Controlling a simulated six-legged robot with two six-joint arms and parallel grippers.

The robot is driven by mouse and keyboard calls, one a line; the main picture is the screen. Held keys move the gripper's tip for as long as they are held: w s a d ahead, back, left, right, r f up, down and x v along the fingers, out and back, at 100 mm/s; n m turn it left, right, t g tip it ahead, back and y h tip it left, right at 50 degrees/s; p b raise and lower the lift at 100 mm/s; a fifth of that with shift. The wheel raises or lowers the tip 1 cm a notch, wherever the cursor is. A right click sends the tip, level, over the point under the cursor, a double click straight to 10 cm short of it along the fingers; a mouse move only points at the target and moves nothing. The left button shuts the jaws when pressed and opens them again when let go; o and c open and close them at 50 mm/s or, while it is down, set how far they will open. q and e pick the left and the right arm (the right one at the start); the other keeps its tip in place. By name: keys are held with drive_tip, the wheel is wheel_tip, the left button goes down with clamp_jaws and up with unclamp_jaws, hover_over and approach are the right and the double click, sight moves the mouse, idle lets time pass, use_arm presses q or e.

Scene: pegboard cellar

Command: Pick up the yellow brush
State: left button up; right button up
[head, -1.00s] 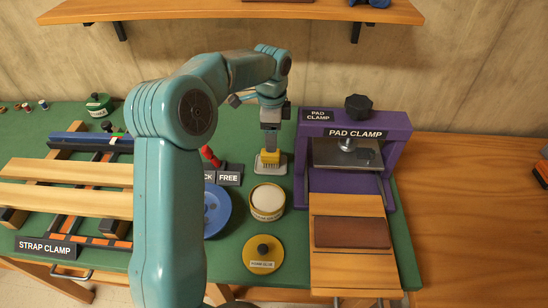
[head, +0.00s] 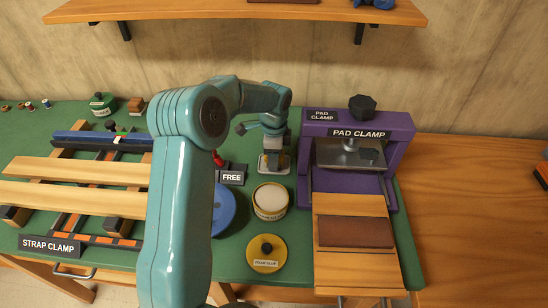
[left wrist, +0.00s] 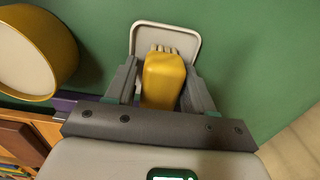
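The yellow brush (left wrist: 163,78) stands on a small pale tray (left wrist: 167,27) with its bristles towards it. In the left wrist view my left gripper (left wrist: 164,75) has one finger on each side of the brush. Slivers of green show between the fingers and the brush, so the gripper looks open around it. In the head view the left gripper (head: 272,158) reaches down over the tray and hides much of the brush. My right gripper is in neither view.
A round yellow pot (head: 270,202) stands just in front of the tray, with a yellow lid (head: 266,253) nearer. The purple pad clamp (head: 399,150) is close on the right. A blue disc (head: 222,212) and FREE sign (head: 231,178) are left.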

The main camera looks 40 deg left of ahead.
use_arm(q)
drive_tip(key=c, duration=0.6)
drive_tip(key=shift+r, duration=0.1)
wheel_tip(320, 180, up, 20)
drive_tip(key=shift+f+p, duration=0.1)
drive_tip(key=shift+p, duration=1)
drive_tip(key=shift+o, duration=1)
drive_tip(key=shift+c, duration=0.5)
